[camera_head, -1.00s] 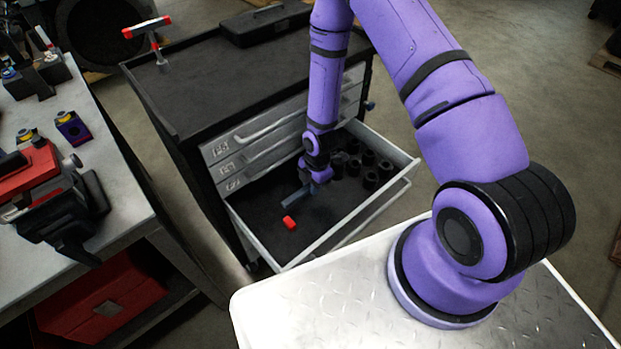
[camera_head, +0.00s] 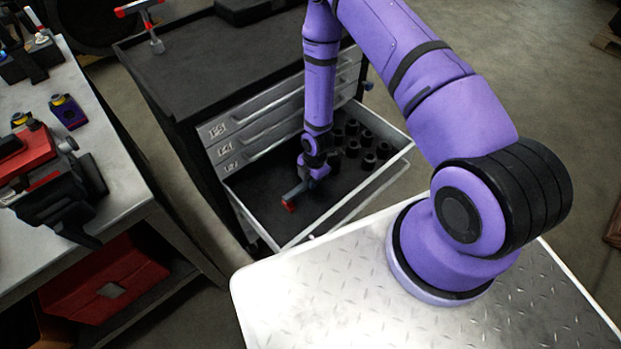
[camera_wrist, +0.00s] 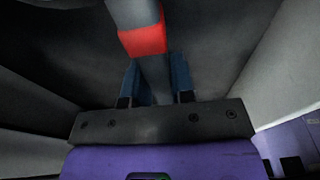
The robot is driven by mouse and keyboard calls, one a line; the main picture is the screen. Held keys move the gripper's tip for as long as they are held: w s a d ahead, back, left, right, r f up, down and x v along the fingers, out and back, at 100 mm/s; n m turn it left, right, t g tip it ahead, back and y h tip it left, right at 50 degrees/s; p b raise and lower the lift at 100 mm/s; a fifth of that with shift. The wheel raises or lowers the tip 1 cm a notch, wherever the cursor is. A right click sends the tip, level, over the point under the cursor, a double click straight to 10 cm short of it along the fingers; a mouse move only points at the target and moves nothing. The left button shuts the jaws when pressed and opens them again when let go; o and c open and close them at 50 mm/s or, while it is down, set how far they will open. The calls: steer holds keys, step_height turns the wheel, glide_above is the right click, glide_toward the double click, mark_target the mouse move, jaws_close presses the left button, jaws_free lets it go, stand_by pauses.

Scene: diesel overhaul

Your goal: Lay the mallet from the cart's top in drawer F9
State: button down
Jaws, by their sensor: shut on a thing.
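My gripper (camera_head: 309,181) is low inside the open drawer (camera_head: 255,207) of the dark cart. In the wrist view its blue fingers (camera_wrist: 156,82) are shut on a grey bar with a red band, which I take to be the mallet (camera_wrist: 143,41). The mallet's red part (camera_head: 289,206) shows in the head view, near the drawer's front left. Most of the mallet is hidden by the gripper or cut off by the wrist frame. I cannot tell whether it touches the drawer floor. The drawer's label is not readable.
Several black sockets (camera_head: 368,160) stand in the drawer's right part; its left part is bare. A red-ended T-shaped tool (camera_head: 157,45) and a black case (camera_head: 262,9) are on the cart top (camera_head: 205,70). A workbench (camera_head: 125,172) with a red vise stands left.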

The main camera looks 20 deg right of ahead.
steer(key=shift+f, duration=0.15)
stand_by(0.6)
steer(key=shift+f, duration=0.8)
steer(key=c, duration=0.9)
jaws_free()
steer(key=r, duration=0.3)
steer(key=d+r, duration=0.1)
steer(key=r, duration=0.6)
steer(key=shift+w+d+r, duration=0.25)
steer(key=shift+r, duration=0.1)
